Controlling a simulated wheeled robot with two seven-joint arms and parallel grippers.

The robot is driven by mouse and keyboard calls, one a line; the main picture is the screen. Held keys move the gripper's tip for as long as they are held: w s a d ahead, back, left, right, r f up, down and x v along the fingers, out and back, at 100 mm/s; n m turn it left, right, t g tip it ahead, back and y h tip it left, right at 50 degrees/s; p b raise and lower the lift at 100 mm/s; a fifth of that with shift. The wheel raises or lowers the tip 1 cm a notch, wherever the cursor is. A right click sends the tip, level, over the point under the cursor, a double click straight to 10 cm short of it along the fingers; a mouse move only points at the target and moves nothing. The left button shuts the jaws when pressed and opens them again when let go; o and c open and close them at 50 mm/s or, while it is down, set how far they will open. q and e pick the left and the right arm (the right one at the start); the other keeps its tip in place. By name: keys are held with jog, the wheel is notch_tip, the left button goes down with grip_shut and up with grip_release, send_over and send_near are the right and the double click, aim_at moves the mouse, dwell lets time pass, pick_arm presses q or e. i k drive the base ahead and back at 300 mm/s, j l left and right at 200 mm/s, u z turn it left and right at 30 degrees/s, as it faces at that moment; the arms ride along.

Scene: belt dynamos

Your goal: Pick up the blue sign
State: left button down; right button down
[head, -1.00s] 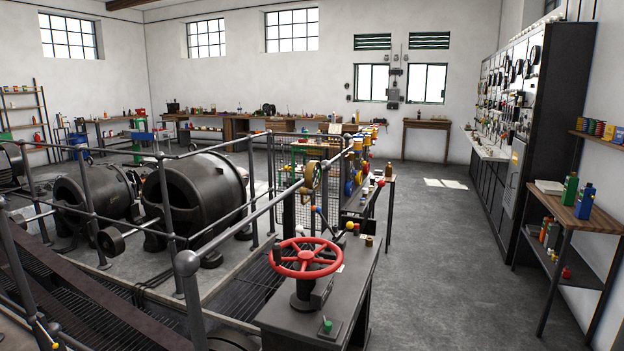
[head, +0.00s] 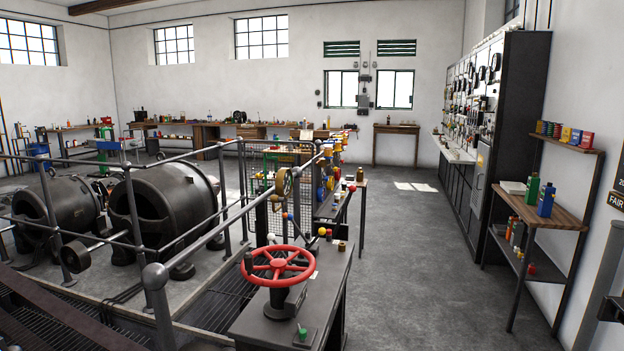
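I cannot make out a blue sign in the head view. A dark sign with yellow lettering (head: 615,201) is cut off by the right edge, on the right wall. Neither of my grippers shows in this view.
A red handwheel (head: 278,262) stands on a dark bench (head: 258,322) in front. Railings (head: 200,240) enclose large dark machines (head: 168,207) at left. A wooden shelf table (head: 535,209) with bottles stands at right, beside a tall switchboard (head: 517,120). The grey floor (head: 415,260) between is clear.

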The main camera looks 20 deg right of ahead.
aim_at(576, 135)
jog(key=z, duration=1.95)
jog(key=i+j+u, duration=0.25)
jog(key=i, duration=0.7)
jog(key=i+u, duration=0.3)
jog(key=i, duration=0.65)
jog(key=i+z, duration=0.1)
jog(key=i, duration=0.85)
jog(key=i+j+z, duration=0.1)
jog(key=i, duration=0.85)
jog(key=j, duration=0.1)
